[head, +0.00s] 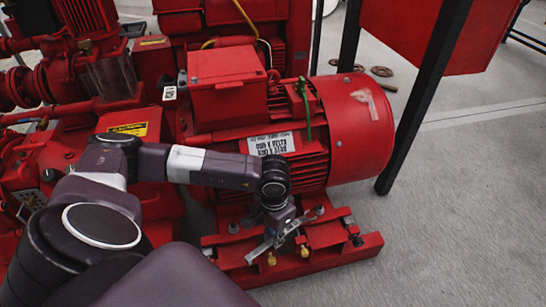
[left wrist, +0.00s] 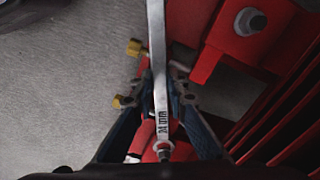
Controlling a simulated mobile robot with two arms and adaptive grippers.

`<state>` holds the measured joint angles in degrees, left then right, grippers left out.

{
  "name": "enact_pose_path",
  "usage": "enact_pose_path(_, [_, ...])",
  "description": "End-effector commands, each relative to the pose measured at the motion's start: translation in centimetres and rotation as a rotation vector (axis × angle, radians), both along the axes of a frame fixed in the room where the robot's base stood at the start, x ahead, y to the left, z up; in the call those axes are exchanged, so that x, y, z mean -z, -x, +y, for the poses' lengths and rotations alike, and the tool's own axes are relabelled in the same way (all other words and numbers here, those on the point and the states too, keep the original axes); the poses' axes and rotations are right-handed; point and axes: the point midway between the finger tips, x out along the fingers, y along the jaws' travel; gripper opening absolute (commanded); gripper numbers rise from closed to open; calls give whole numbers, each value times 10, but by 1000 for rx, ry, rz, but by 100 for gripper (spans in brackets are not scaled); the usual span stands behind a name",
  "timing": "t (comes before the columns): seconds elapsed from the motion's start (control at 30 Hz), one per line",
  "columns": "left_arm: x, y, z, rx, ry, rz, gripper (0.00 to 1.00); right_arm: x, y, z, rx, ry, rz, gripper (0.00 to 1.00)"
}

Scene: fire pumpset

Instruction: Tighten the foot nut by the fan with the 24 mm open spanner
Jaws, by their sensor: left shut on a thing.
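My left gripper (head: 278,234) points down at the front edge of the red motor's base. It is shut on the silver spanner (head: 259,249). The small holed end is near the palm; the other end leaves the top edge. A grey nut (head: 320,210) sits on the motor foot near the fan cowl (head: 358,120). A hex nut (left wrist: 252,21) on a red foot shows right of the spanner, apart from it. My right gripper is out of view.
Two brass fittings (head: 304,251) (left wrist: 134,47) stand by the base rail (head: 350,250). The red motor's finned body (head: 290,160) rises behind the gripper. A black post (head: 425,95) stands at right. Grey floor (head: 460,220) is clear in front and right.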

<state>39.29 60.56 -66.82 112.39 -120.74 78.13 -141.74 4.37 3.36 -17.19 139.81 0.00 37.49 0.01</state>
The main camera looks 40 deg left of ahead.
Motion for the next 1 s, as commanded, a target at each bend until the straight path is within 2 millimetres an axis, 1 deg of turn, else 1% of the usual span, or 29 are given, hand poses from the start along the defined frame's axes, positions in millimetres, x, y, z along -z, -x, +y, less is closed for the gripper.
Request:
enact_pose_path(0.43, [0,-12,-3,1,2,-3,0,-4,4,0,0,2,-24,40])
enact_pose_path(0.77, [-1,-20,-4,0,1,-2,0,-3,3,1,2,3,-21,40])
enact_pose_path(1.0, [0,-26,-5,-1,0,-2,0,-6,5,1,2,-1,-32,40])
